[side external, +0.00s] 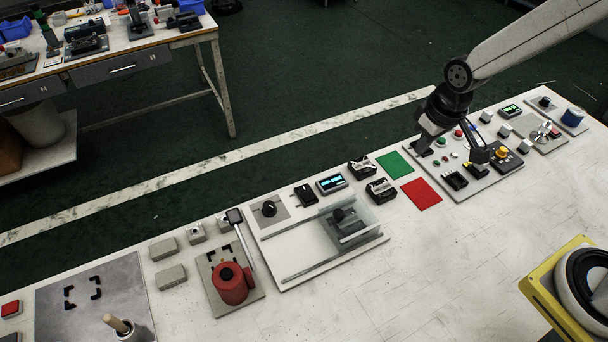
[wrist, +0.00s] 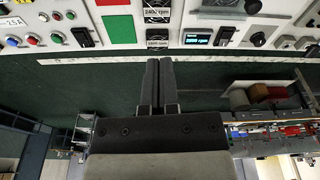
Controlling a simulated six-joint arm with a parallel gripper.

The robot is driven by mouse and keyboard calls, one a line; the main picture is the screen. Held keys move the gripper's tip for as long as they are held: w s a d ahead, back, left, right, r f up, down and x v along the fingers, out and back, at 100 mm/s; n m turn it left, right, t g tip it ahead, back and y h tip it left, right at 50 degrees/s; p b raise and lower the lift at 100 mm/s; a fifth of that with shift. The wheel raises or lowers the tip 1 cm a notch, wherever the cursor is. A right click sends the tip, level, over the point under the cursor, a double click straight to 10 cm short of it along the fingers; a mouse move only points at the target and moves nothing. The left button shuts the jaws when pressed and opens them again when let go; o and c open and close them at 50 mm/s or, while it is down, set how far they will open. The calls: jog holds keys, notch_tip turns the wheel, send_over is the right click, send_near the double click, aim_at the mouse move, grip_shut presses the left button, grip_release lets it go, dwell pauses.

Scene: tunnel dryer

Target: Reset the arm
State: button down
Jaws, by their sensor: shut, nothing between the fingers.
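My gripper (side external: 424,145) hangs above the far right part of the long white bench in the side external view. In the wrist view, my gripper (wrist: 160,62) shows two dark straight fingers lying close together. They are shut with nothing between them. The wrist view is upside down and looks over the bench edge to the dark green floor. In the side view I cannot tell exactly how high the fingertips are above the control panel (side external: 470,182).
A green square (side external: 395,165) and a red square (side external: 421,194) lie left of the panel. A slide unit with a clear cover (side external: 350,225), a red pot (side external: 231,288) and a yellow-framed round device (side external: 585,285) stand on the bench. The front middle of the bench is clear.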

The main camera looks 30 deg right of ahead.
jog(key=s+d+m, duration=0.1)
jog(key=s+d, duration=0.2)
jog(key=s, duration=0.5)
jog(key=shift+d+r+m+t, duration=0.3)
jog(key=shift+d+r, duration=0.1)
jog(key=shift+r, duration=0.05)
